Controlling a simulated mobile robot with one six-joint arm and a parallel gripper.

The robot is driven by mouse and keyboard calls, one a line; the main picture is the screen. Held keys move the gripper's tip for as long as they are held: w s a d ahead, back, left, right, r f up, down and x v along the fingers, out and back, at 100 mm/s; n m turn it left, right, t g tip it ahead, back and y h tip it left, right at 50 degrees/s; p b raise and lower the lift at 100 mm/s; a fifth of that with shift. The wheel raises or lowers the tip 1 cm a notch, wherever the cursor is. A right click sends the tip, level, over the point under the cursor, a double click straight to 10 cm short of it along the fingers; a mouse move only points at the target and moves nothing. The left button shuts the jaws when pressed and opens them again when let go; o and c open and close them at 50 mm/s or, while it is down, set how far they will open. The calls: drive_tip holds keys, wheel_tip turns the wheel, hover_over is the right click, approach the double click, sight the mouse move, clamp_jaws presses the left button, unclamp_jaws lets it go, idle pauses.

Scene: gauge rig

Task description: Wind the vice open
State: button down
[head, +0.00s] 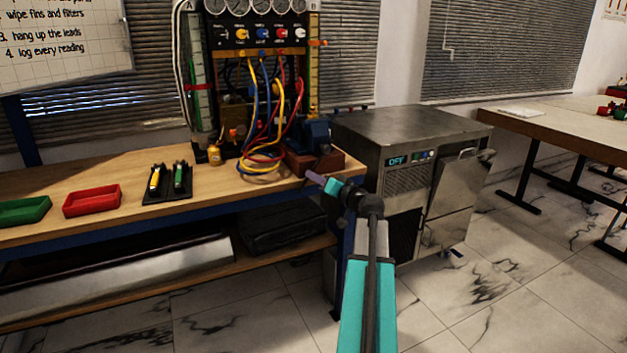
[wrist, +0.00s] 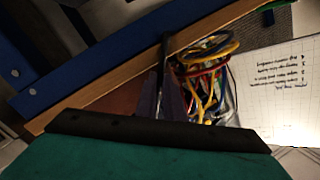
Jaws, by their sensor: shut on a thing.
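The blue vice (head: 318,132) sits on a reddish-brown block (head: 328,160) at the right end of the bench. My gripper (head: 314,177) reaches in at the bench's front right corner, just below and in front of the vice. In the wrist view my gripper (wrist: 164,98) has its two purplish fingers close together on a thin dark bar (wrist: 165,55), which looks like the vice handle. The part between the fingers is mostly hidden. The vice jaws are too small and dark to tell how far apart they stand.
Yellow, blue and red leads (head: 262,150) hang from the gauge panel (head: 262,40) and loop beside the vice. A grey metal machine (head: 410,150) stands close on the right. Red (head: 92,200) and green (head: 24,211) trays lie left on the bench. The floor in front is clear.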

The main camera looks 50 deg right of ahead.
drive_tip(key=shift+s+d+f+n+b, duration=0.25)
drive_tip(key=shift+d+n+b, duration=0.25)
drive_tip(key=shift+b, duration=0.35)
drive_tip(key=shift+w, duration=0.1)
drive_tip(key=c, duration=2.2)
unclamp_jaws()
drive_tip(key=shift+o, duration=0.2)
drive_tip(key=shift+a, duration=0.1)
drive_tip(key=s+a+p, duration=0.1)
drive_tip(key=s, duration=1.2)
drive_tip(key=shift+s+a+r, duration=0.25)
drive_tip(key=shift+s+a, duration=0.1)
drive_tip(key=shift+a, duration=0.05)
